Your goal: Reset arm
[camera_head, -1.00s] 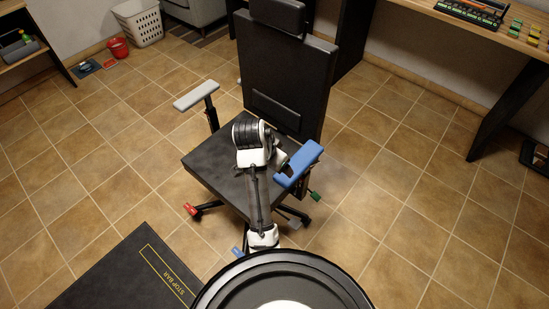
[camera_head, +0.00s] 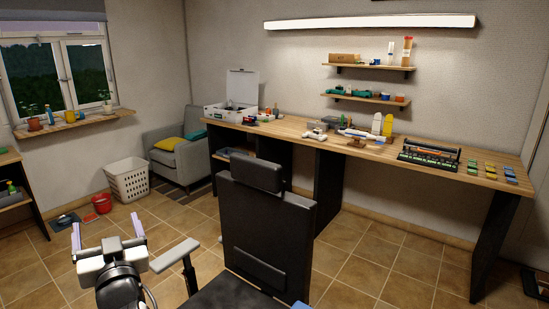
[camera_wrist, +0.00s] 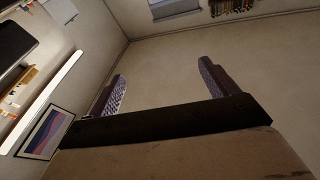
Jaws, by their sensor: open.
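My gripper (camera_head: 107,236) is at the lower left of the head view, raised beside the chair, with its two pale purple fingers pointing up. The fingers are spread apart and nothing is between them. In the wrist view my gripper (camera_wrist: 162,90) is also open and empty, with a bare wall behind the fingers. My arm below the wrist runs out of the bottom of the head view.
A black chair (camera_head: 262,215) stands close to the right of my gripper, its grey armrest (camera_head: 174,255) nearest. A long workbench (camera_head: 330,137) lines the back wall. A white basket (camera_head: 128,180) and a red bucket (camera_head: 102,203) stand on the tiled floor at left.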

